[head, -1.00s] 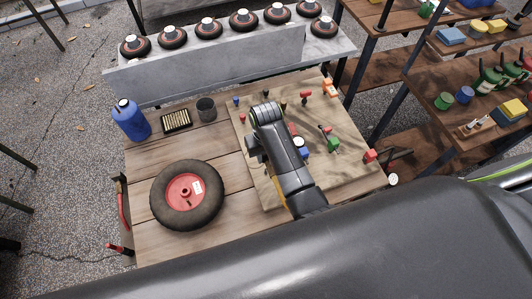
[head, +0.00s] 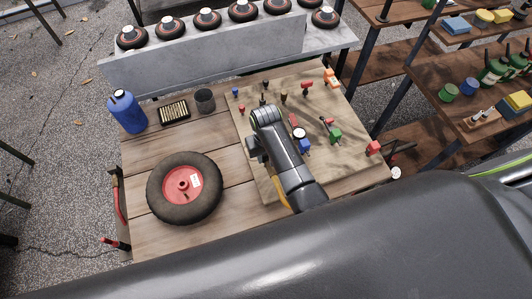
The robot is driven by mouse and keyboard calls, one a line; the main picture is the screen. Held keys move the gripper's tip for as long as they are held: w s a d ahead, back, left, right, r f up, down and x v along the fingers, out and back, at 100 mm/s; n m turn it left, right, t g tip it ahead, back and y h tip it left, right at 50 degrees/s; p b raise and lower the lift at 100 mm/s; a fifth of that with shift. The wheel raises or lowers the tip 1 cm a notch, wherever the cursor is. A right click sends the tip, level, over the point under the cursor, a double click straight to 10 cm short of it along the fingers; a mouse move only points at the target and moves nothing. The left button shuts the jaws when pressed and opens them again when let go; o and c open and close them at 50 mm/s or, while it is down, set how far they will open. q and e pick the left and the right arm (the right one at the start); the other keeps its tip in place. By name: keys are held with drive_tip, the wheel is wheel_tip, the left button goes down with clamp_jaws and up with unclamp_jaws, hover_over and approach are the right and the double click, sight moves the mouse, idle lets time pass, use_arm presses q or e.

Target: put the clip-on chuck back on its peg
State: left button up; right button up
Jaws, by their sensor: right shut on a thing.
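My right arm reaches over the light wooden board (head: 262,186) on the cart, and my right gripper (head: 256,148) is at the board's left part. It is shut, seen from above and mostly covered by its own wrist. The clip-on chuck is in its grip but I cannot make it out behind the wrist. The chuck's peg cannot be told apart from the other small fittings on the board. A small dark upright piece (head: 264,99) stands just beyond the wrist. My left gripper is not in view.
The board also carries a blue-bodied gauge (head: 304,145), a green fitting (head: 335,135), a red block (head: 373,148) and an orange piece (head: 331,78). Left of it are a wheel (head: 184,188), a blue bottle (head: 127,112), a bit box (head: 174,113) and a dark cup (head: 205,100).

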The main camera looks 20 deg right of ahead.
drive_tip(key=shift+r+p, duration=0.1)
drive_tip(key=shift+p, duration=0.45)
idle(0.9)
drive_tip(key=shift+p, duration=0.35)
drive_tip(key=shift+p, duration=0.4)
idle(0.4)
drive_tip(key=shift+f+b, duration=0.7)
drive_tip(key=shift+f, duration=0.5)
drive_tip(key=o, duration=1.1)
drive_tip(key=shift+c, duration=0.2)
drive_tip(key=shift+r, duration=0.1)
